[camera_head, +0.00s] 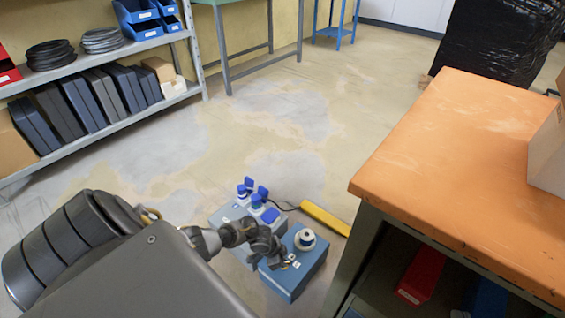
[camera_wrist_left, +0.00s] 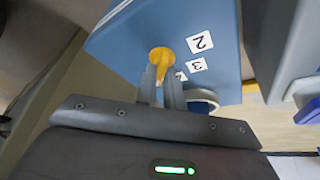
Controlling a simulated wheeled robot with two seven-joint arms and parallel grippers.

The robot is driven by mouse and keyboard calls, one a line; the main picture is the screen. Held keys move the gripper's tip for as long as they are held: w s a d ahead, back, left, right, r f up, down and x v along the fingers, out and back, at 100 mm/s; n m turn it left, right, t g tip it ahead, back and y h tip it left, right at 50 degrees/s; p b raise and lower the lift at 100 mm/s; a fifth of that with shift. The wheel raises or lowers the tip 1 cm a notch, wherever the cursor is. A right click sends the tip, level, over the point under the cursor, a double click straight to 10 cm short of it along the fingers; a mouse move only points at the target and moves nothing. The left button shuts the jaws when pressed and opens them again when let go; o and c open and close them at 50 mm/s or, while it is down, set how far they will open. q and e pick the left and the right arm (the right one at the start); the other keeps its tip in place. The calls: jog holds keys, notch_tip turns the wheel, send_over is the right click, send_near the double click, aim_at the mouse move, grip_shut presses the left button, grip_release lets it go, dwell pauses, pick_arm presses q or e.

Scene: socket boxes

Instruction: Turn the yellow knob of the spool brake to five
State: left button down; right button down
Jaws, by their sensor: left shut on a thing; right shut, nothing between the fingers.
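The spool brake is a blue box (camera_head: 303,277) on the floor, with a white spool (camera_head: 306,238) on top. In the left wrist view its blue face (camera_wrist_left: 130,40) carries the yellow knob (camera_wrist_left: 160,54) and white number labels. The labels 2 (camera_wrist_left: 201,41) and 3 (camera_wrist_left: 197,65) are readable; a further label (camera_wrist_left: 181,76) is partly hidden by a finger. My left gripper (camera_wrist_left: 162,80) is shut on the yellow knob, whose lower part is between the fingers. In the head view this gripper (camera_head: 281,259) covers the knob's side of the box. My right gripper is out of view.
A grey box with blue socket covers (camera_head: 270,214) stands close behind the spool brake. A yellow bar (camera_head: 325,218) lies on the floor beside it. An orange-topped workbench (camera_head: 450,170) is close on the right. A shelf (camera_head: 110,128) stands far left; the floor between is clear.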

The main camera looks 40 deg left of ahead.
jog(key=shift+r, duration=0.2)
dwell(0.4)
pick_arm(q)
jog(key=c, duration=1.5)
grip_release()
